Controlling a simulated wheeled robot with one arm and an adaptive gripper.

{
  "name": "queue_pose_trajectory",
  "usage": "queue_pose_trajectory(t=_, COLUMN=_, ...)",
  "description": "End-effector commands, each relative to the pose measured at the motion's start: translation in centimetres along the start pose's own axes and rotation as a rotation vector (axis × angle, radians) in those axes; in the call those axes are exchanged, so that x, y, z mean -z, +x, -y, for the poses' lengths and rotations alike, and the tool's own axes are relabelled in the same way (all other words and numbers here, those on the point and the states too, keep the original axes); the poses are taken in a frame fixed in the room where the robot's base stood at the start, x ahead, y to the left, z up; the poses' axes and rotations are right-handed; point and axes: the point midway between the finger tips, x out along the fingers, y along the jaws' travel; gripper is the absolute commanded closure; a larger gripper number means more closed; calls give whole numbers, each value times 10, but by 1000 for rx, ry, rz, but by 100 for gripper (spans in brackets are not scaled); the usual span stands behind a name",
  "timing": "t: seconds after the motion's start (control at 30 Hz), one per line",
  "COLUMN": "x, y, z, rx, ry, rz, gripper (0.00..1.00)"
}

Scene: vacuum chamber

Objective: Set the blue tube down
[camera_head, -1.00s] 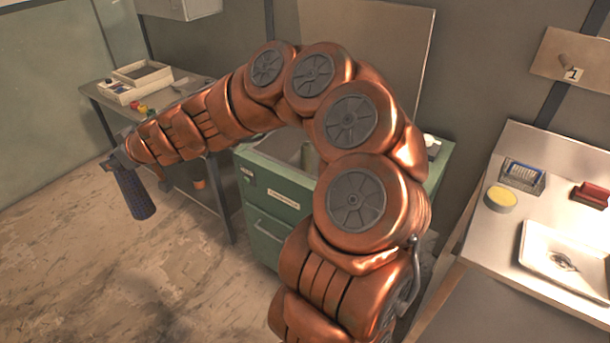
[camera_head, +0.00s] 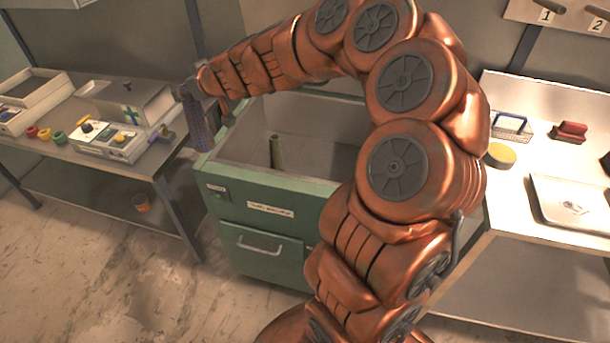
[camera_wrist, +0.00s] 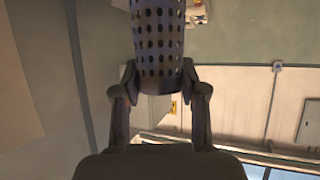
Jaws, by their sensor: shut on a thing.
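The blue tube (camera_head: 195,121) is a dark blue, perforated cylinder. In the head view it hangs upright from my gripper (camera_head: 186,88), in front of the gap between the left table and the green cabinet's left corner. In the wrist view the tube (camera_wrist: 158,40) shows large, with several rows of holes, and my gripper (camera_wrist: 160,90) has a finger closed on each side of it. The tube is in the air; I cannot tell whether it touches the cabinet's rim.
A green open-topped cabinet (camera_head: 262,229) stands in the middle with a greenish upright post (camera_head: 275,152) inside. The left table (camera_head: 120,160) carries boxes and a control panel (camera_head: 108,140). The right bench holds a yellow round sponge (camera_head: 500,155), a wire rack (camera_head: 512,127) and a tray (camera_head: 570,203).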

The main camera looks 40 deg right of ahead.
Motion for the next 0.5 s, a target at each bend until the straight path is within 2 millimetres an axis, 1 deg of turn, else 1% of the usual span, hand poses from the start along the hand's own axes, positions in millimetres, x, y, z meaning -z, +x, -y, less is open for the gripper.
queue_pose_trajectory(t=0.03, x=-20, y=9, z=-19, rx=-23, ry=9, rz=0, gripper=98)
queue_pose_trajectory(t=0.2, x=-45, y=17, z=-66, rx=-71, ry=38, rz=2, gripper=98)
queue_pose_trajectory(t=0.5, x=-90, y=24, z=-140, rx=-146, ry=76, rz=-1, gripper=98)
